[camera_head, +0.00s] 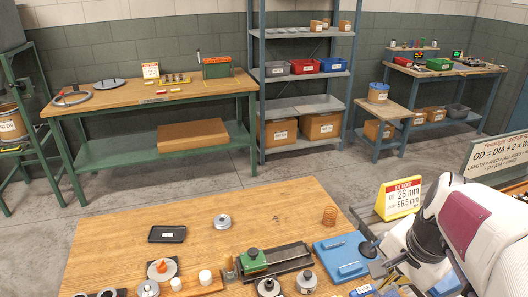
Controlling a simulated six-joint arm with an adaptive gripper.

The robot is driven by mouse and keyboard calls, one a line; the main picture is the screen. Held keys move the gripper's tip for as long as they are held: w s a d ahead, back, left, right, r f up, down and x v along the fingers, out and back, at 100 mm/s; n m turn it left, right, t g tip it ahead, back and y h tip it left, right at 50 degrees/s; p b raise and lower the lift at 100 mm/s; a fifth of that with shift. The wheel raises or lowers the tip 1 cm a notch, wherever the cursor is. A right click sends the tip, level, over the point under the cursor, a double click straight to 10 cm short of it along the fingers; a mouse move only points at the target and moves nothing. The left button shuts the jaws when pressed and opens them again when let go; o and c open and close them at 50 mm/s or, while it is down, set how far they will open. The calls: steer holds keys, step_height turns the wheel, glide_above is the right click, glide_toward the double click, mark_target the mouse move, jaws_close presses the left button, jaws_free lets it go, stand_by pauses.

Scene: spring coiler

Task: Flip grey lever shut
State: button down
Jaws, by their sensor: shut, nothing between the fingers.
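My white arm with a maroon band reaches in from the lower right. My gripper (380,268) is small and dark grey at its end, shut with nothing in it, by the right edge of the blue plate. The blue plate (338,264) lies on the wooden bench. Left of it is a dark rail fixture (290,253) with a green block (252,263) on it. I cannot pick out the grey lever for certain; small grey parts sit around the fixture and near my gripper, partly hidden by the arm. Whether my gripper touches anything is too small to tell.
A copper coil (331,216) stands behind the blue plate. A yellow-and-white sign (399,198) stands behind my arm. A black tray (167,234) and a grey spool (222,222) sit left; several small parts line the front. The bench's back left is clear.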

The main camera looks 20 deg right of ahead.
steer(key=w+d+m+t, duration=0.1)
steer(key=w+d+m, duration=0.1)
steer(key=d+m, duration=0.4)
steer(key=w+d+m+t, duration=0.1)
steer(key=d+m, duration=0.5)
steer(key=m, duration=1.1)
steer(key=shift+w+d+r, duration=0.3)
steer(key=shift+w+r, duration=0.05)
steer(key=shift+w, duration=0.05)
steer(key=shift+m, duration=0.3)
steer(key=shift+f, duration=0.15)
steer(key=w+d+f, duration=0.1)
steer(key=w+f, duration=0.6)
steer(key=w, duration=0.1)
steer(key=shift+w+f, duration=0.2)
steer(key=shift+f, duration=0.15)
steer(key=shift+w+d+r, duration=0.1)
steer(key=shift+w+r, duration=0.05)
steer(key=shift+w, duration=0.05)
